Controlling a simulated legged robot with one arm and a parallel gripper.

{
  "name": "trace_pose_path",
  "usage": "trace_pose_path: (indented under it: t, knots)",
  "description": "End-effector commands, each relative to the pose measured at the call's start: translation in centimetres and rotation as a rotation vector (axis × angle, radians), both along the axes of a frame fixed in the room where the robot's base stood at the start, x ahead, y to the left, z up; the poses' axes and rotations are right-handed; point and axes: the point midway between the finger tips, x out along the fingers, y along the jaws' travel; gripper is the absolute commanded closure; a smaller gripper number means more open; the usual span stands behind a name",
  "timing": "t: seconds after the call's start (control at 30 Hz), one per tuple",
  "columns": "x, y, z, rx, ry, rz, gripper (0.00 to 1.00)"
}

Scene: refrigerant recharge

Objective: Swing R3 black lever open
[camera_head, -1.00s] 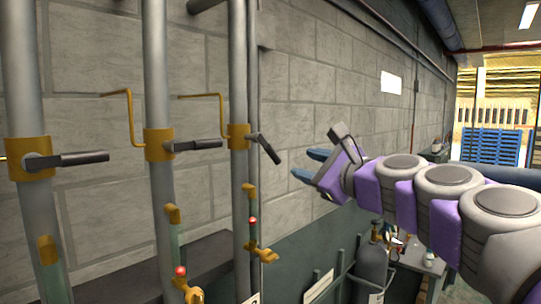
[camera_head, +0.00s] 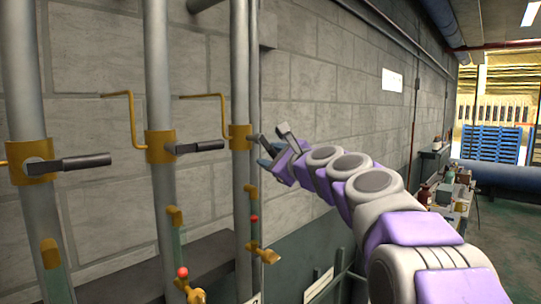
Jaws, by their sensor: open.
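Three grey upright pipes stand at the left, each with a yellow valve collar and a black lever. The left lever (camera_head: 80,162) and the middle lever (camera_head: 200,146) stick out sideways, nearly level. The right lever (camera_head: 262,143), on the right collar (camera_head: 240,137), slopes down to the right and is partly hidden by my gripper. No readable label shows which one is R3. My gripper (camera_head: 268,153) is open, with its blue fingertips at the outer end of the right lever. I cannot tell whether they touch it or straddle it.
Thin yellow bent tubes (camera_head: 131,115) run from the wall by the collars. Sight tubes with red-topped yellow fittings (camera_head: 254,220) sit lower on the pipes. A block wall (camera_head: 330,105) stands close behind. A cluttered table (camera_head: 460,200) is at the right.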

Motion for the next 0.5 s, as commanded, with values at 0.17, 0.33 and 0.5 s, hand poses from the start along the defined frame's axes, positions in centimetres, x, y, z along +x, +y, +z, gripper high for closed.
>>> trace_pose_path:
  t: [0.17, 0.33, 0.5]
  knots:
    - [0.58, 0.44, -0.15, 0.0, 0.002, 0.001, 0.55]
    - [0.58, 0.45, -0.11, 0.0, 0.002, 0.0, 0.55]
    - [0.58, 0.44, -0.1, 0.0, 0.002, 0.0, 0.62]
